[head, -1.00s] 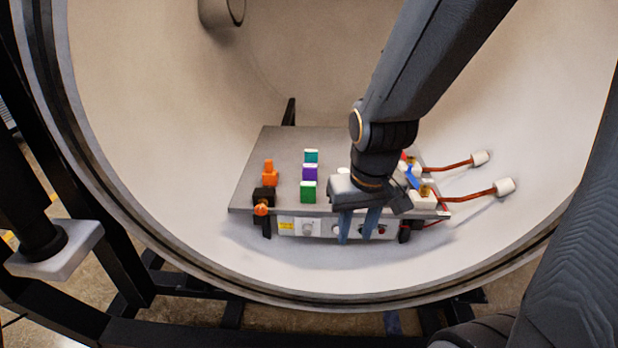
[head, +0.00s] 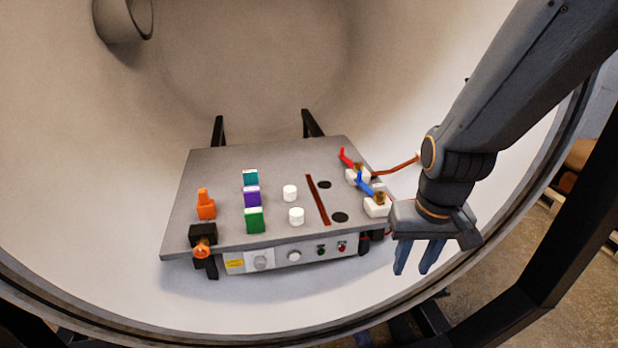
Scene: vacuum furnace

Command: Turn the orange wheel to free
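The orange wheel (head: 202,251) is small and sits on the front of a black block (head: 203,234) at the front left corner of the grey plate. An orange upright piece (head: 205,205) stands just behind the block. My gripper (head: 417,258) hangs at the right, in front of the plate's right front corner, well apart from the wheel. Its two blue fingers point down with a gap between them, and nothing shows between them.
The grey plate (head: 285,165) carries teal (head: 250,178), purple (head: 251,197) and green (head: 254,220) blocks, white cylinders (head: 296,216), and red (head: 345,158) and blue (head: 365,186) valve handles. Knobs line the front panel (head: 275,262). The curved chamber wall (head: 110,190) surrounds it.

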